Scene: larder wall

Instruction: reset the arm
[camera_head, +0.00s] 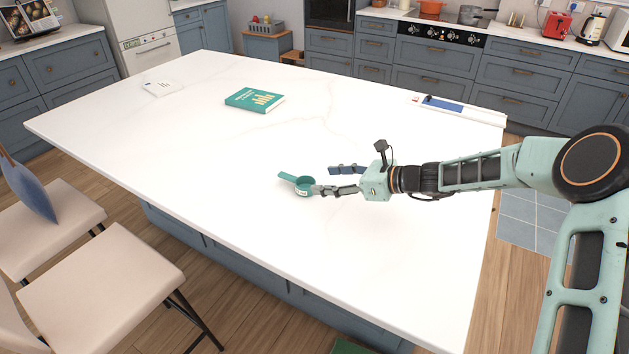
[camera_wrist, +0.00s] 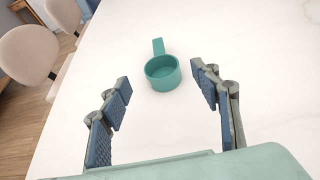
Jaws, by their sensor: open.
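My gripper (camera_head: 333,180) reaches in from the right, low over the white island top (camera_head: 200,150). In the wrist view my gripper (camera_wrist: 160,85) is open, with its two blue-padded fingers apart and nothing between them. A teal measuring cup (camera_head: 304,187) with a flat handle stands on the island top just beyond the fingertips. In the wrist view the teal measuring cup (camera_wrist: 163,74) is upright and looks empty, its handle pointing away from me. In the head view one fingertip overlaps or sits very close to the cup; I cannot tell whether they touch.
A green book (camera_head: 255,100) lies farther back on the island, with a white card or pad (camera_head: 162,88) to its left. A white board with a blue patch (camera_head: 445,105) lies near the far right edge. Beige chairs (camera_head: 100,290) stand at the left. Much of the top is clear.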

